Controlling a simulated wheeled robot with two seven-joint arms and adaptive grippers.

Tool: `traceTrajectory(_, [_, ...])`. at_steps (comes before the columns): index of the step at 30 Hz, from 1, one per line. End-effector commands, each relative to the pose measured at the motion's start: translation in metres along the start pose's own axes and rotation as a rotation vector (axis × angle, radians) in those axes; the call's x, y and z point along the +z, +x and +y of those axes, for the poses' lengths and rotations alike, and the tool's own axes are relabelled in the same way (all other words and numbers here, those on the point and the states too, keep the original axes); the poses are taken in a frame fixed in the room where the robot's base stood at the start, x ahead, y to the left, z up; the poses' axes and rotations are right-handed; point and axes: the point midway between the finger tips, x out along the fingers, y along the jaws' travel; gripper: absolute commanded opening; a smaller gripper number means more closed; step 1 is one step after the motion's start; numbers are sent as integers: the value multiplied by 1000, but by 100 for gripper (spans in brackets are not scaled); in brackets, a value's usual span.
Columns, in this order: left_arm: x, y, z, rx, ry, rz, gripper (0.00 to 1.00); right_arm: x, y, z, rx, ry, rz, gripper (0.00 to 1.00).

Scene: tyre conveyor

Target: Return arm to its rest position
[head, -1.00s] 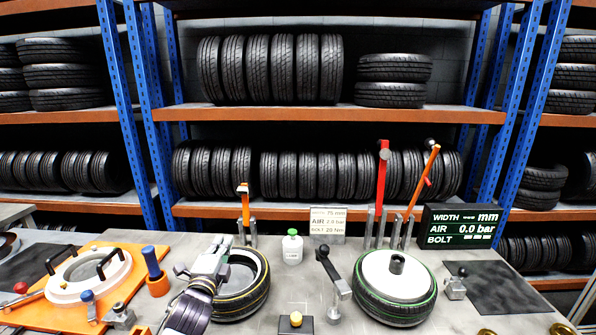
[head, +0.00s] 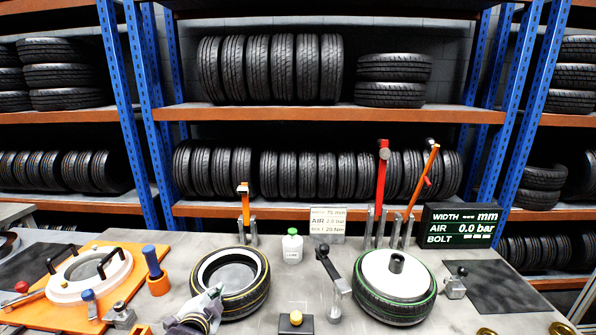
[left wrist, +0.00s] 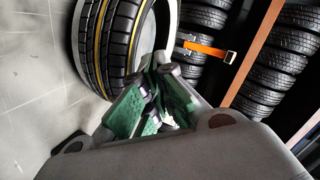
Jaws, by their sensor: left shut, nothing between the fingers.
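My left gripper (head: 215,296) shows low in the head view, in front of the left tyre (head: 254,296). Its fingers are shut and empty. In the left wrist view the green-padded fingers (left wrist: 155,85) are together, with the yellow-striped tyre (left wrist: 110,50) beyond them. Whether the fingertips touch the tyre I cannot tell. That tyre lies flat on the table with its open centre up. My right gripper is in neither view.
A second tyre with a white disc (head: 395,275) lies to the right. A white bottle (head: 292,247), a black-handled clamp (head: 332,275) and an orange plate (head: 85,310) with a white ring stand on the table (head: 270,318). A display (head: 462,226) stands at the back right.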

Motion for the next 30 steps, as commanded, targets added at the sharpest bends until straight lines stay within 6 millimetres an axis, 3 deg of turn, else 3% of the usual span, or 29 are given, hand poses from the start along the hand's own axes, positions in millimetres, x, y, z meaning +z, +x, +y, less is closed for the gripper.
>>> traceTrajectory(8, [47,-48,76,239,-314,-195,0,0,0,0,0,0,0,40])
traceTrajectory(15, [77,-104,133,414,-557,-399,0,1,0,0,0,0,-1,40])
traceTrajectory(21, [90,-140,160,498,-679,-526,0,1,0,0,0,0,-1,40])
traceTrajectory(30, [101,-177,182,569,-783,-654,0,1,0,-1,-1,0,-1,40])
